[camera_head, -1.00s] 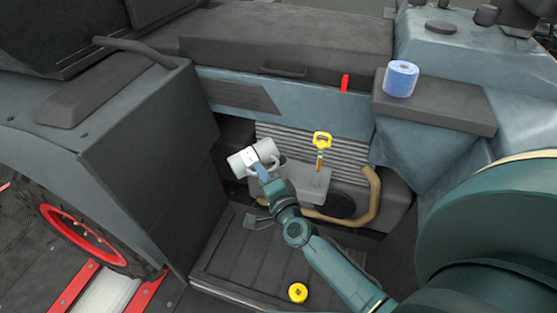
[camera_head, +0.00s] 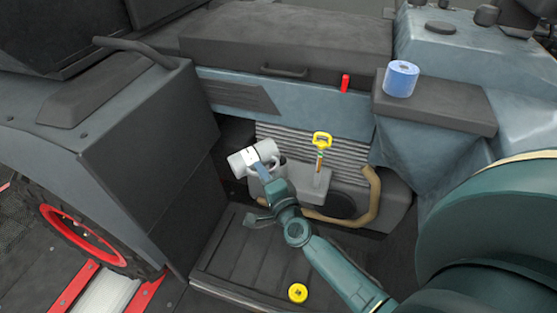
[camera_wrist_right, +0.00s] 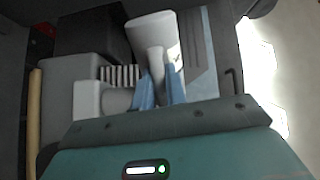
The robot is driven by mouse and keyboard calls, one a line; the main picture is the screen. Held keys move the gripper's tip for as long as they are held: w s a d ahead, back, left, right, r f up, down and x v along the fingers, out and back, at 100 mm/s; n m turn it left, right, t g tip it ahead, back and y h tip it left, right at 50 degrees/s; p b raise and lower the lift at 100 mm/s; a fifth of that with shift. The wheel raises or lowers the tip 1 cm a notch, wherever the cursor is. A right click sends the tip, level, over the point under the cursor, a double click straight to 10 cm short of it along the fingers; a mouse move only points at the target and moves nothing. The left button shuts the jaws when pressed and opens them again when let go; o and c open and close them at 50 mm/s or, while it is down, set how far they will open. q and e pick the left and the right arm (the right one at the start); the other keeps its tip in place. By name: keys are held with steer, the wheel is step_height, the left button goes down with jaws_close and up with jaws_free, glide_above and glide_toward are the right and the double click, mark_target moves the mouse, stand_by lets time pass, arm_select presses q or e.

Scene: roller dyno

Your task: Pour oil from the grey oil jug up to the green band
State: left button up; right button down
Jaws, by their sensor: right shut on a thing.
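The grey oil jug (camera_head: 239,163) is tipped over on its side in front of the engine, high over the step. It also shows in the right wrist view (camera_wrist_right: 147,30). My right gripper (camera_head: 262,170) is shut on its handle, with blue fingers on both sides in the wrist view (camera_wrist_right: 160,88). A grey round neck (camera_wrist_right: 116,99) lies close by the jug there. A dipstick (camera_head: 321,141) with a yellow handle stands on the grey engine block, right of the jug. Coloured bands show below its handle. I cannot make out any oil flow. My left gripper is not in view.
A yellow cap (camera_head: 298,293) lies on the dark step (camera_head: 235,262). A tan curved hose (camera_head: 372,195) runs right of the block. A blue roll (camera_head: 401,79) stands on the dark ledge (camera_head: 440,107). A tall dark panel (camera_head: 150,150) bounds the left side.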

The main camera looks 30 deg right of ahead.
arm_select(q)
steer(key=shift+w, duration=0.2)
arm_select(e)
steer(key=shift+d+r, duration=0.1)
steer(key=shift+r, duration=0.05)
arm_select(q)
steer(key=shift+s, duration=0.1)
arm_select(e)
steer(key=shift+r+m, duration=0.15)
steer(key=shift+m, duration=0.35)
steer(key=shift+f+n+b, duration=0.3)
steer(key=shift+f+n, duration=0.3)
steer(key=shift+f, duration=0.05)
steer(key=shift+a+r+n+p, duration=0.3)
steer(key=shift+r+n+p, duration=0.5)
steer(key=shift+n+p, duration=0.2)
steer(key=shift+f+n+b, duration=0.4)
steer(key=shift+f, duration=0.2)
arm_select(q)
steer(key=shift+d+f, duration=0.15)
arm_select(e)
steer(key=shift+f+n, duration=0.5)
steer(key=shift+n, duration=0.3)
